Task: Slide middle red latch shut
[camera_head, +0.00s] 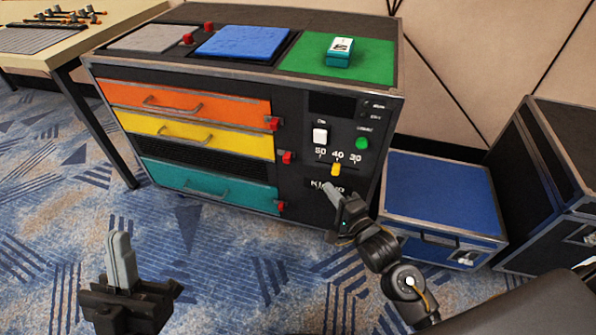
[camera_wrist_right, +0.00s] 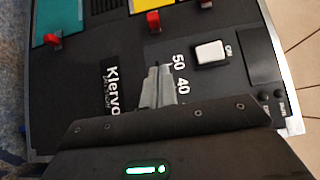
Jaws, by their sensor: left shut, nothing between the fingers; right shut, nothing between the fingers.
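The middle red latch (camera_head: 288,157) sits at the right end of the yellow drawer (camera_head: 190,133) on the black cabinet's front. It also shows in the right wrist view (camera_wrist_right: 153,20), beyond my fingertips and apart from them. My right gripper (camera_head: 329,190) is shut and empty, in front of the panel, to the lower right of the latch. Its fingers, close together, show in the right wrist view (camera_wrist_right: 159,75) between the Klervo lettering and the printed numbers. My left gripper (camera_head: 122,247) is shut and empty, low at the left, away from the cabinet.
Other red latches sit beside the orange drawer (camera_head: 272,123) and the teal drawer (camera_head: 281,206). Right of the middle latch are a white switch (camera_head: 320,135), a yellow slider (camera_head: 336,169) and a green button (camera_head: 361,143). A blue case (camera_head: 442,190) stands right of the cabinet.

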